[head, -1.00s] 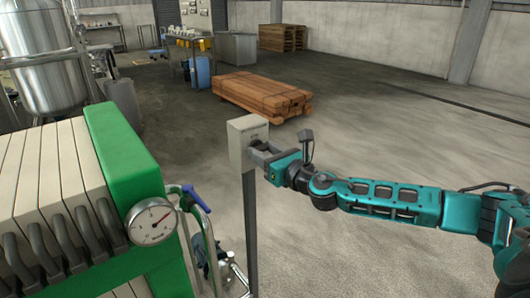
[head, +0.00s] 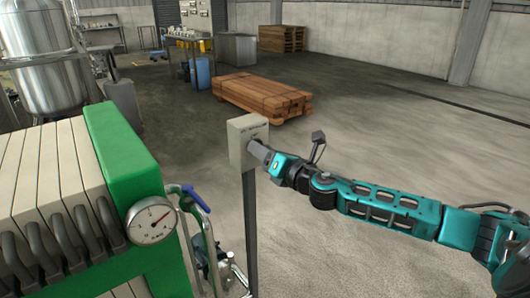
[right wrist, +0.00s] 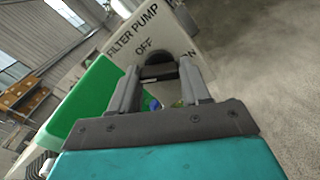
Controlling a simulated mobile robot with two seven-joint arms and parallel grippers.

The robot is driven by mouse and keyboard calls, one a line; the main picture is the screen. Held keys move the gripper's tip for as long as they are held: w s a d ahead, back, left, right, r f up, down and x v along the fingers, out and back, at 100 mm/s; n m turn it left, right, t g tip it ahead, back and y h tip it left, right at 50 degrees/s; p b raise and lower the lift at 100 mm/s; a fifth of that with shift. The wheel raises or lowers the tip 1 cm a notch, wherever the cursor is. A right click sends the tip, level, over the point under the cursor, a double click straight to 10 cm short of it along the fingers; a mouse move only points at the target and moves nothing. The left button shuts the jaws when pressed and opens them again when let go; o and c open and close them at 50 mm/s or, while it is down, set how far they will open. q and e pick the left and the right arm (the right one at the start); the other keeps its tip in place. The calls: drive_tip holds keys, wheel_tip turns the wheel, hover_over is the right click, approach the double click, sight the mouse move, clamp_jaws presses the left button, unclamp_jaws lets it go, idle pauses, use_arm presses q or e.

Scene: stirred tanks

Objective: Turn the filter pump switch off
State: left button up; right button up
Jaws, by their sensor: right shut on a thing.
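The filter pump switch box (head: 238,136) is a pale grey box on a thin post, left of centre in the head view. In the right wrist view its face (right wrist: 195,25) carries the words FILTER PUMP, OFF and ON. A dark round switch knob (right wrist: 157,58) sits below the word OFF. My right gripper (head: 257,150) is at the front of the box. In the right wrist view the fingers (right wrist: 158,74) are shut on the knob, one on each side. The fingers partly hide the knob, so its pointing direction cannot be told. My left gripper is not in view.
A green-ended filter press (head: 122,150) with a pressure gauge (head: 151,221) stands close on the left. Pipes with a blue valve handle (head: 195,197) run between it and the post. Stacked timber (head: 262,95) lies behind. The floor on the right is clear.

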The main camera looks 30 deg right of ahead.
drive_tip(key=shift+m+p, duration=1.7)
drive_tip(key=shift+m, duration=4.3)
drive_tip(key=o, duration=1.1)
drive_tip(key=shift+c, duration=0.2)
drive_tip(key=s+d, duration=0.1)
drive_tip(key=s, duration=1.2)
drive_tip(key=shift+b, duration=0.3)
